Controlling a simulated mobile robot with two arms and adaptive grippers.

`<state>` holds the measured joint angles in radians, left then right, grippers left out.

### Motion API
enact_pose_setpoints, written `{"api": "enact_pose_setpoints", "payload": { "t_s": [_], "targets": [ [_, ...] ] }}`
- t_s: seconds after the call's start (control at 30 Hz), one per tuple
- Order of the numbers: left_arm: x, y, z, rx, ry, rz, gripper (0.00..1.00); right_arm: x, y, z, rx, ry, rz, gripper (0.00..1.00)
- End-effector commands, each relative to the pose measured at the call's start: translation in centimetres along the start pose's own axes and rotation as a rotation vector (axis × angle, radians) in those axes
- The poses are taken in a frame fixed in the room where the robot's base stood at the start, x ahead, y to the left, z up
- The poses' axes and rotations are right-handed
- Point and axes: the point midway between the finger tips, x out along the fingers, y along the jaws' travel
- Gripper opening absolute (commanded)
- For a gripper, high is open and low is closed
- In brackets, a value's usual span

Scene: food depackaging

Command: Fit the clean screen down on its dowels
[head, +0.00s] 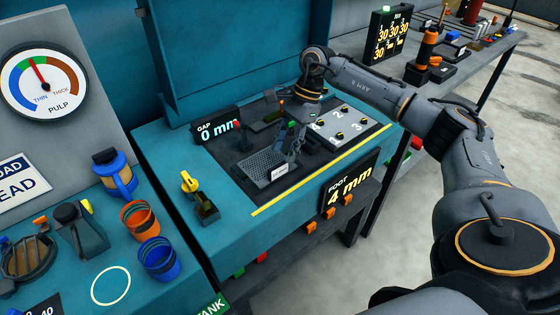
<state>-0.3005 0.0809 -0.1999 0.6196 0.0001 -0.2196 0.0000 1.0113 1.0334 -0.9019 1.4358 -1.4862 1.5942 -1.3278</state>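A dark grey mesh screen (258,172) with a white label lies at the front left of the dark recessed bed on the teal bench. It looks slightly tilted, and I cannot tell whether it touches the bed. My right gripper (287,157) reaches down from above with its fingers at the screen's right edge, beside the label. The fingers are small and dark, so I cannot tell whether they are closed on the screen. The dowels cannot be made out. A light plate (362,130) with knobs numbered 1 to 4 sits to the right. My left gripper is not in view.
A gap display (217,128) reads 0 mm, and a foot display (350,183) reads 4 mm. A yellow-handled lever (190,183) stands at the front left of the bed. A blue jug (116,175), orange cup (140,220) and blue cup (159,259) stand on the left counter.

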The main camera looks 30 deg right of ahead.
Motion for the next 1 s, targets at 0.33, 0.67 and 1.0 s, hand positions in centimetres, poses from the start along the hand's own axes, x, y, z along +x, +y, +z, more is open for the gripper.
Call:
{"api": "enact_pose_setpoints", "payload": {
  "t_s": [0.33, 0.67, 1.0],
  "targets": [
    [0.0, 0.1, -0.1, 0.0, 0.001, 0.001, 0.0, -5.3, 0.0, 0.0, 0.0, -0.001, -0.001, 0.39],
    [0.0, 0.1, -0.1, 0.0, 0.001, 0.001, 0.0, -5.7, 0.0, 0.0, 0.0, -0.001, -0.001, 0.39],
    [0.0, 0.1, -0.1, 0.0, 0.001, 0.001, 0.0, -5.7, 0.0, 0.0, 0.0, -0.001, -0.001, 0.39]
  ]
}}
